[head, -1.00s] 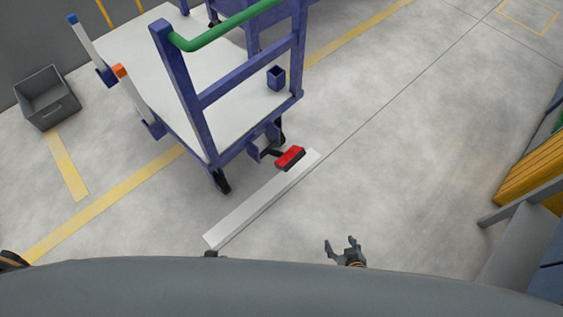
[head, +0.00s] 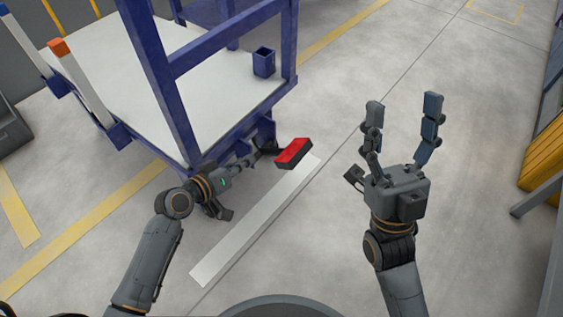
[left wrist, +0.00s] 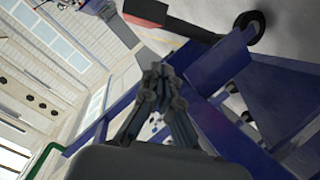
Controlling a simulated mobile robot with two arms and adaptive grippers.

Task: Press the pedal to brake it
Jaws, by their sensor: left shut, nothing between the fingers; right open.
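The pedal (head: 293,152) has a red top and black sides and sticks out from the blue cart's (head: 178,100) lower end, near the floor. My left gripper (head: 250,159) is shut and empty, beside the cart's bottom edge and just left of the pedal; I cannot tell whether it touches the pedal arm. In the left wrist view, the shut fingers (left wrist: 160,80) point towards the blue frame, and the dark pedal (left wrist: 146,12) shows at the top edge, apart from the fingertips in the picture. My right gripper (head: 404,105) is open and empty, right of the pedal.
A white strip (head: 255,220) lies on the floor by the pedal. A caster wheel (left wrist: 248,28) shows in the left wrist view. The cart's blue uprights and deck bound the left side. Yellow structure (head: 545,150) stands far right; floor between is clear.

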